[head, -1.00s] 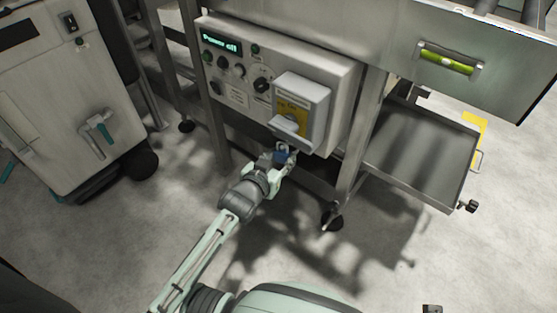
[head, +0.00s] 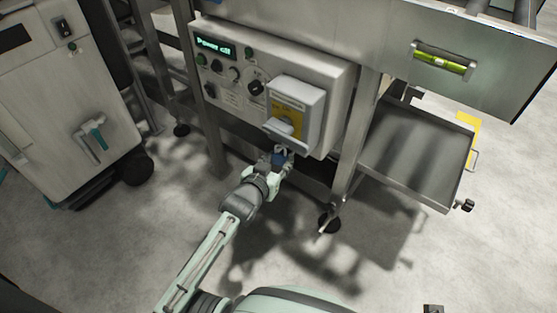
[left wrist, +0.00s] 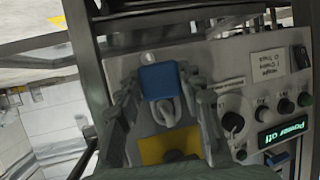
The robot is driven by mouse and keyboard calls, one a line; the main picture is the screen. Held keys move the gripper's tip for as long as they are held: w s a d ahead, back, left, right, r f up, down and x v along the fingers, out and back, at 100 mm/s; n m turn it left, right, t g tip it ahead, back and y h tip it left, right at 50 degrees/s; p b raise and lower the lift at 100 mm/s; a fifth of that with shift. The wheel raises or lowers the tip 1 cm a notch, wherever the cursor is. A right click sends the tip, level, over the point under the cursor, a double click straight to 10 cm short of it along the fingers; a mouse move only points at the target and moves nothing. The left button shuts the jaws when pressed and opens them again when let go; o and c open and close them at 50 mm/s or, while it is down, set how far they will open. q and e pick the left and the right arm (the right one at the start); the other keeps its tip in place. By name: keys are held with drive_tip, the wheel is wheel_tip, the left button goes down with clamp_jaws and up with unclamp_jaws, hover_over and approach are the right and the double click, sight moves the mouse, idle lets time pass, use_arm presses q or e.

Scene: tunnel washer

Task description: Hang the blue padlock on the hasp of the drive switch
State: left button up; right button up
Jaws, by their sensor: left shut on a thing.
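The blue padlock (head: 278,158) is held by my left gripper (head: 284,157), just below the drive switch (head: 309,106) on the control panel. In the left wrist view the blue padlock (left wrist: 160,81) sits between the two fingers of my left gripper (left wrist: 163,100), which are shut on its body. Its grey shackle (left wrist: 168,111) points toward the drive switch's yellow plate (left wrist: 168,147). The switch has a grey housing and a pale handle (head: 283,129). I cannot make out the hasp, or whether the shackle touches it. My right gripper is not in view.
The control panel (head: 225,75) carries knobs and a lit "Power off" display (head: 215,47). A steel leg (head: 352,150) and a low tray (head: 415,150) stand to the right. A grey cabinet (head: 65,100) stands at the left. Open floor lies in front.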

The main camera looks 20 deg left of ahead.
use_arm(q)
drive_tip(key=o, duration=1.3)
drive_tip(key=shift+s, duration=0.1)
drive_tip(key=v, duration=1.2)
